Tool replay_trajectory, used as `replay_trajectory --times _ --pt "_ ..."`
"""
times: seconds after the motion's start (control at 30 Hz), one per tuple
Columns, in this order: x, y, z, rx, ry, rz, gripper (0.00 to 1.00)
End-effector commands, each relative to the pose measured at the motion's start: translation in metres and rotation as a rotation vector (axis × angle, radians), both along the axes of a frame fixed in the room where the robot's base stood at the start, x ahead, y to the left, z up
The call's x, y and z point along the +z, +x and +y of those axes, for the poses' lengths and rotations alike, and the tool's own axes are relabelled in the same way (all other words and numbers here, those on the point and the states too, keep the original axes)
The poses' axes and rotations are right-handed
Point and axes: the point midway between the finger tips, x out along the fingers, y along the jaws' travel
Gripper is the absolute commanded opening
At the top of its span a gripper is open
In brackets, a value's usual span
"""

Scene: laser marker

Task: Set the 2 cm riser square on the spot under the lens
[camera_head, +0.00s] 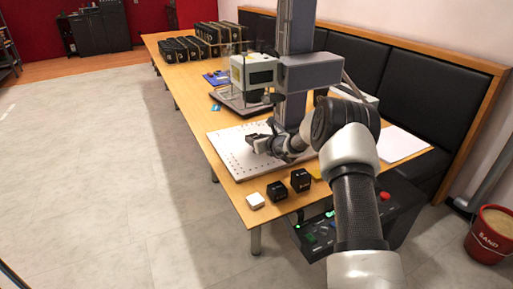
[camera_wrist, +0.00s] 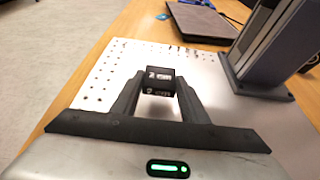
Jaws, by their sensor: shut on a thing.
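My gripper (camera_wrist: 158,92) is shut on a small black block, the riser (camera_wrist: 158,76), with white markings too blurred to read surely. In the head view my gripper (camera_head: 258,143) is low over the pale perforated plate (camera_head: 227,162). I cannot tell whether the riser touches the plate. The laser head (camera_head: 255,72) hangs from the grey column (camera_head: 297,40) farther back. Its lens and the spot under it are not clear to see. The plate also shows in the wrist view (camera_wrist: 105,68), with the column's foot (camera_wrist: 262,82) at right.
A white block (camera_head: 255,200) and two black blocks (camera_head: 277,190) (camera_head: 300,180) stand at the table's near edge. A control box with a red button (camera_head: 385,195) is at right. Black cases (camera_head: 182,48) stand at the far end. A dark flat item (camera_wrist: 200,18) lies beyond the plate.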

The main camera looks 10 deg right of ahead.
Motion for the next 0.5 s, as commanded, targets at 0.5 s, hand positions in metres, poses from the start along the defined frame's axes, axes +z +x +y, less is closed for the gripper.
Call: replay_trajectory --times 0.5 --pt "-0.031 0.000 0.000 0.000 0.000 -0.001 0.15"
